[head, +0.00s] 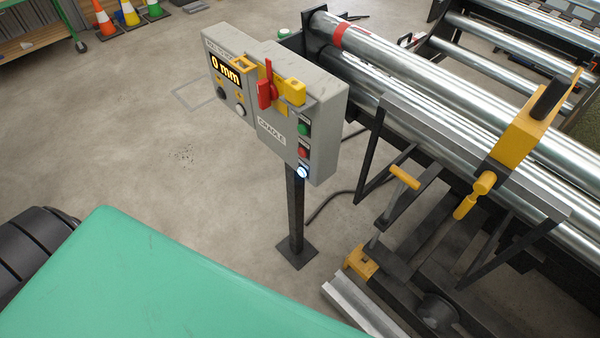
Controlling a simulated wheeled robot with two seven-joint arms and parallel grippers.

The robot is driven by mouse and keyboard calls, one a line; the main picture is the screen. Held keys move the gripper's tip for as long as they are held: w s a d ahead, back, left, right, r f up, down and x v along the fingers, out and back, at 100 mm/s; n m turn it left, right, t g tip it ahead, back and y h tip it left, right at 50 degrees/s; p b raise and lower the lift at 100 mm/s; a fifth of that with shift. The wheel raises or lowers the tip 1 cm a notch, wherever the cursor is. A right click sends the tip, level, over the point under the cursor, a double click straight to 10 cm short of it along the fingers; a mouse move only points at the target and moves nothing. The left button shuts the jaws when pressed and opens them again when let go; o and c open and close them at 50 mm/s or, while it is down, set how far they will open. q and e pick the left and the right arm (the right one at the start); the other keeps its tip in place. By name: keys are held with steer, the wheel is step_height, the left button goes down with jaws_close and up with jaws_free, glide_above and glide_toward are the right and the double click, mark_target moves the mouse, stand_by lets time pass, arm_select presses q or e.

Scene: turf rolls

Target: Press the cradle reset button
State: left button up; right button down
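A grey control box labelled CRADLE (272,129) stands on a dark post (296,220). Its right edge carries a column of buttons with small labels too tiny to read. From top to bottom they are a green button (303,129), a red button (303,152) and a glowing blue-white button (302,172). Nothing covers them. A red handle (266,88) on a yellow mount sits on the box's front. Neither of my grippers shows in the head view.
A box with a 0 mm display (227,71) adjoins on the left. Long steel rollers (420,80) and a frame with yellow handles (404,177) stand to the right. The post's base plate (297,252) sits on concrete floor. Open floor lies left; cones (128,14) stand far back.

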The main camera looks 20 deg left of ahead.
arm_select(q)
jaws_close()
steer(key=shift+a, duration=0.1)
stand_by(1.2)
